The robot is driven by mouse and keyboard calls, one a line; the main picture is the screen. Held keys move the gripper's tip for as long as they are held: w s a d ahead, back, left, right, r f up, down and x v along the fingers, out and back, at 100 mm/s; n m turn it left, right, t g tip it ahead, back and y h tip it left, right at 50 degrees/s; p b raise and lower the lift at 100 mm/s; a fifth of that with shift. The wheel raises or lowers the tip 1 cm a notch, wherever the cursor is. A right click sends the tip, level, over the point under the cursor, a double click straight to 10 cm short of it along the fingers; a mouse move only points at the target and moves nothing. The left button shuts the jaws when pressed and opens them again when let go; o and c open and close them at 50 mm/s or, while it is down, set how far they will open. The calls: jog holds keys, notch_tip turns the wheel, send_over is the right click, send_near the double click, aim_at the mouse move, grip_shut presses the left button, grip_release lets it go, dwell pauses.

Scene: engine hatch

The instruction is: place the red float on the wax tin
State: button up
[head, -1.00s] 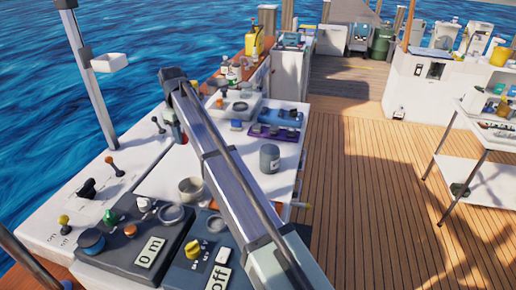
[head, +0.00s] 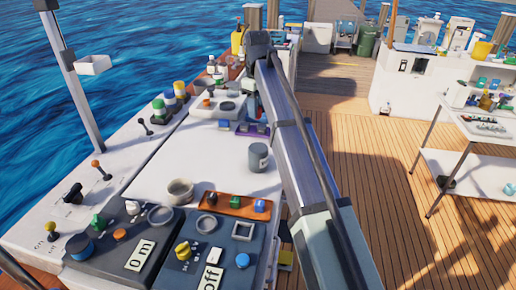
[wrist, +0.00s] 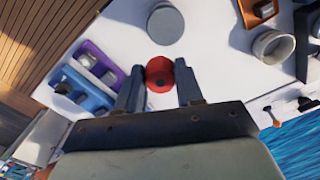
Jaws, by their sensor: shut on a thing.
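The red float (wrist: 159,72) is a small round red piece with a dark centre. In the wrist view it sits between the fingertips of my gripper (wrist: 158,88), which is shut on it. A grey cylindrical tin (wrist: 165,22) stands just beyond the float in the wrist view; it also shows on the white top in the head view (head: 259,157). It may be the wax tin, but I cannot read its label. In the head view my arm hides the gripper and the float.
A purple tray (wrist: 98,64) and a blue one (wrist: 80,88) lie left of the gripper in the wrist view. A round open pot (head: 180,192) and an orange tray (head: 234,206) stand near the dark switch panels (head: 215,254). The middle of the white top (head: 195,155) is clear.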

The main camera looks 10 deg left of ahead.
aim_at(259, 148)
jog(key=shift+s+d+f+n, duration=0.15)
jog(key=shift+s+f+n, duration=0.3)
jog(key=shift+f, duration=1.3)
jog(key=shift+s+d+f+n, duration=0.15)
jog(key=shift+f+n, duration=0.55)
jog(key=shift+f, duration=1.05)
jog(key=shift+s+d+f+n, duration=0.1)
jog(key=shift+s+f+n, duration=0.35)
jog(key=shift+f, duration=1.3)
jog(key=shift+w, duration=0.1)
jog(key=o, duration=1)
jog(key=shift+f, duration=0.15)
notch_tip(259, 148, up, 12)
